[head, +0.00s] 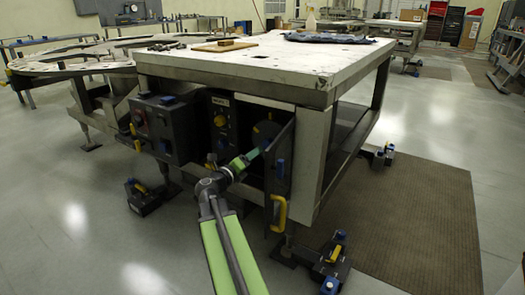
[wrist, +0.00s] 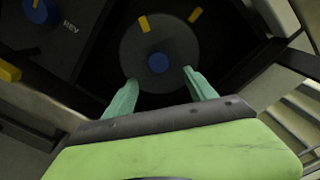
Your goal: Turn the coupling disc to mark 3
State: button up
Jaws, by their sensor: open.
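The coupling disc (wrist: 180,48) is a dark grey round plate with a blue hub (wrist: 158,63) at its middle. Two yellow marks show near it, one at its upper left (wrist: 144,24) and one at its upper right (wrist: 195,15). I cannot read any mark numbers. In the head view the disc (head: 266,131) sits inside the opening under the table, partly behind my gripper (head: 253,155). In the wrist view my gripper (wrist: 160,77) is open, its two green fingers apart over the disc's lower edge. I cannot tell whether they touch it.
A blue knob (wrist: 36,11) labelled REV sits left of the disc. An open dark door panel with a yellow handle (head: 280,212) stands close on the right of the opening. Control boxes (head: 163,128) are at the left.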

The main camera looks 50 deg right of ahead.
jog(key=a, duration=0.7)
jog(key=shift+s+a, duration=0.15)
jog(key=shift+a, duration=0.05)
jog(key=shift+d, duration=0.1)
